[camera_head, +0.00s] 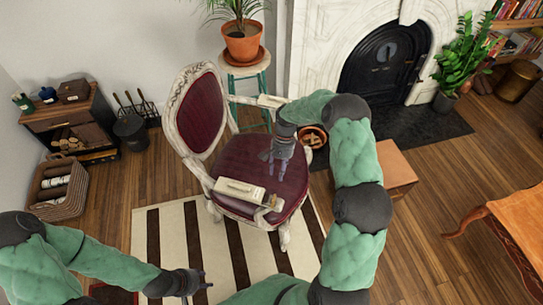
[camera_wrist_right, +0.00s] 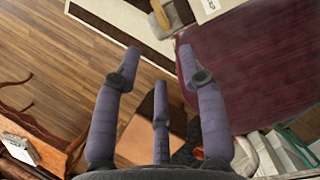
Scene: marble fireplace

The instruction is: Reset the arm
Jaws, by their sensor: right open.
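My right gripper (camera_head: 272,160) is above the dark red seat of the carved chair (camera_head: 234,158), its fingers pointing down. In the right wrist view the fingers of my right gripper (camera_wrist_right: 158,62) are spread with nothing between them, and the seat (camera_wrist_right: 255,65) lies to their right. My left gripper (camera_head: 198,284) is low at the bottom of the head view, over the striped rug. Its fingers look spread and empty.
A potted plant (camera_head: 242,45) stands on a stool behind the chair. A wooden table (camera_head: 515,225) is at right.

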